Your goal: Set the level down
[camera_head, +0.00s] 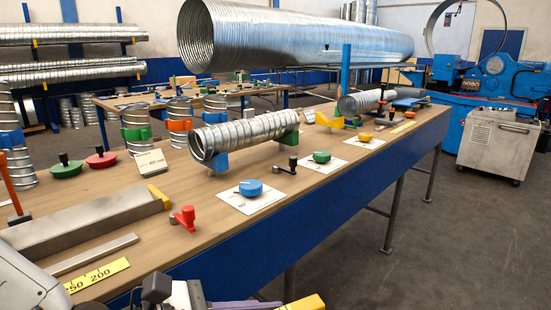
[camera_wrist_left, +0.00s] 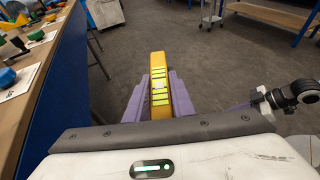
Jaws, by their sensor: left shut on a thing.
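The level is a yellow bar with green-yellow marks on its face. It stands out lengthwise between the two purple fingers of my left gripper (camera_wrist_left: 160,95) in the left wrist view, where the level (camera_wrist_left: 158,62) shows most fully. My left gripper is shut on it. In the head view, only part of the purple fingers (camera_head: 235,305) and the yellow end of the level (camera_head: 305,303) show at the bottom edge. Both are in front of the workbench's blue front, over the floor in the picture. My right gripper cannot be made out.
The wooden workbench (camera_head: 330,168) holds a short spiral duct (camera_head: 245,133) on blue and green supports. A steel bar (camera_head: 85,222), a yellow ruler (camera_head: 97,275), a red-handled tool (camera_head: 184,218) and cards with coloured knobs (camera_head: 250,188) also lie there. Bare wood shows between them.

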